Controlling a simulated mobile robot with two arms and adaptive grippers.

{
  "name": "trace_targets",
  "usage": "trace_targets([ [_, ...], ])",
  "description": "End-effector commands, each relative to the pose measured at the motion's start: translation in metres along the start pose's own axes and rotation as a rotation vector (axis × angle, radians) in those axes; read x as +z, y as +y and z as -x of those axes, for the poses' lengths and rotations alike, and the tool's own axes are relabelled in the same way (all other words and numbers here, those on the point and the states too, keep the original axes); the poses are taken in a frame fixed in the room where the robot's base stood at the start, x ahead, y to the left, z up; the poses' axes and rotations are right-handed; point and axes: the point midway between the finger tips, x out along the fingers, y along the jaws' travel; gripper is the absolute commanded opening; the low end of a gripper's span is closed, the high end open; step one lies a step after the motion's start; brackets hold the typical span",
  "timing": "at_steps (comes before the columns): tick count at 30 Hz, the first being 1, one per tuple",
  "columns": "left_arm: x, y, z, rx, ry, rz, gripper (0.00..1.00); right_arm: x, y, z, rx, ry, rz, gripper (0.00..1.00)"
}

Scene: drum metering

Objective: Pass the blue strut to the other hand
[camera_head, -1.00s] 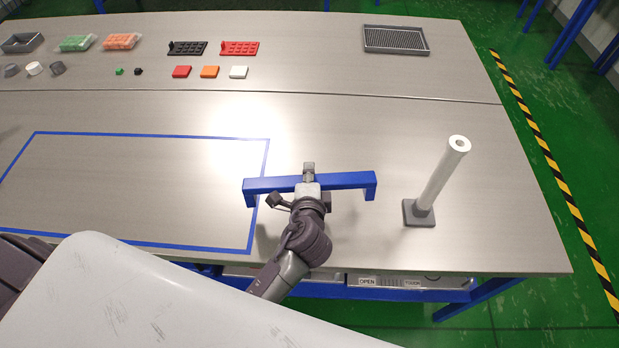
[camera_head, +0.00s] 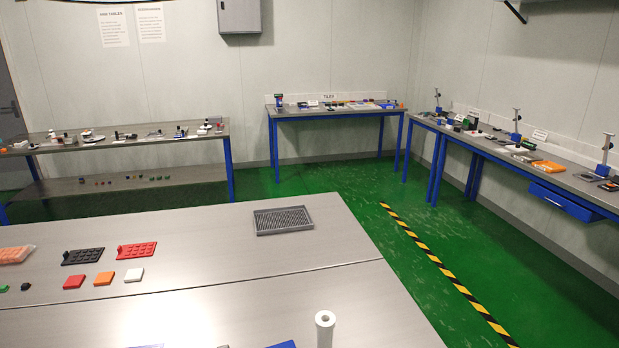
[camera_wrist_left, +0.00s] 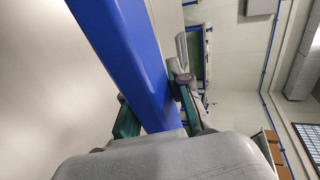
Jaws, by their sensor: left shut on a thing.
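The blue strut (camera_wrist_left: 125,60) runs up through the left wrist view, between the fingers of my left gripper (camera_wrist_left: 155,112). The gripper is shut on it, with one finger on each side. In the head view only small blue pieces, likely the strut (camera_head: 282,345), show at the bottom edge. The rest of it is below the picture there. Neither gripper shows in the head view now, and my right gripper is in no current view.
A white upright post (camera_head: 325,328) stands at the near edge of the head view. A grey ribbed tray (camera_head: 283,220), a red rack (camera_head: 137,250), a black rack (camera_head: 83,256) and small tiles lie on the table. Other benches stand along the walls.

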Motion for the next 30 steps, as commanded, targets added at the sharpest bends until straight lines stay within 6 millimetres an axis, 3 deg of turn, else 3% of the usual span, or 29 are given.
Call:
trace_targets([
  [1,0.008,-0.006,0.004,-0.012,0.013,0.001,0.00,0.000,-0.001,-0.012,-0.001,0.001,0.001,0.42],
  [6,0.019,-0.031,0.035,-0.005,0.098,-0.020,0.00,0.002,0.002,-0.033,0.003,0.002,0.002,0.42],
  [15,0.015,-0.052,0.088,0.014,0.261,-0.101,0.00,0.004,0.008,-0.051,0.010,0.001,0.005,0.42],
  [24,0.009,-0.056,0.097,0.017,0.297,-0.118,0.00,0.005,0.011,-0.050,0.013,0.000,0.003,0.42],
  [30,-0.021,-0.066,0.110,0.019,0.417,-0.160,0.00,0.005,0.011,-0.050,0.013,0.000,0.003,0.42],
])
